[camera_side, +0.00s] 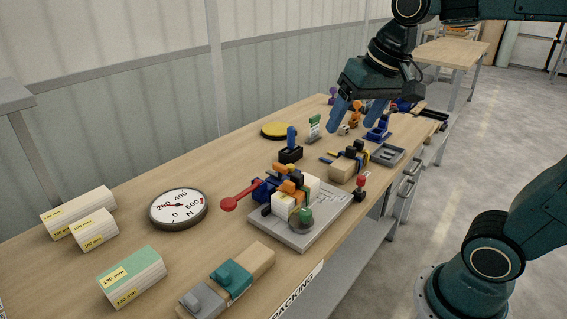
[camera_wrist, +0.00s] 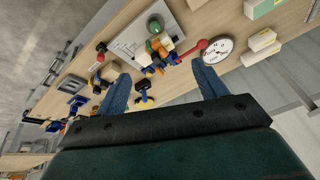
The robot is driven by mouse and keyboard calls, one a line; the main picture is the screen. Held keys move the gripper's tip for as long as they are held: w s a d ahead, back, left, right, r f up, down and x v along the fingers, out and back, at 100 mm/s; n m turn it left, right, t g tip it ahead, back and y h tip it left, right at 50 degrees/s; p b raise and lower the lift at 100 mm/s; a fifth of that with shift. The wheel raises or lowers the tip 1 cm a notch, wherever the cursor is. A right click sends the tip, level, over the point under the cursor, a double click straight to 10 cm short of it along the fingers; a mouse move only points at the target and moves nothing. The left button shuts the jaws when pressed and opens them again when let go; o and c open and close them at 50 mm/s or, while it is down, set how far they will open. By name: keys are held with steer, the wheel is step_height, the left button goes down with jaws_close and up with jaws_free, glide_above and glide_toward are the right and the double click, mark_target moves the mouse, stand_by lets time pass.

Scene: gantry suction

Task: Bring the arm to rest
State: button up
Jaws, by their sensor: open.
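My gripper (camera_side: 354,118) hangs above the far half of the workbench in the side view, pointing down. Its two blue fingers are apart with nothing between them. In the wrist view the open fingers of my gripper (camera_wrist: 162,88) frame part of the bench from above. A black block with a blue lever (camera_wrist: 144,94) shows below and between the fingers, apart from them. The same black block with the blue lever (camera_side: 290,147) stands on the bench in the side view.
A grey plate (camera_side: 299,238) carries a colourful block assembly. A round dial (camera_side: 178,208), a red-knobbed lever (camera_side: 230,203), labelled white blocks (camera_side: 96,230), a yellow disc (camera_side: 275,130) and a blue stand (camera_side: 378,130) crowd the bench (camera_side: 130,188). The air around my gripper looks clear.

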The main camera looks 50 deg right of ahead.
steer(key=s+a+f+n+t, duration=0.1)
steer(key=s+f+n, duration=0.3)
steer(key=s, duration=0.5)
steer(key=shift+s+a+f+n, duration=0.3)
steer(key=shift+s+a+f, duration=0.05)
steer(key=shift+s+a, duration=0.05)
stand_by(0.5)
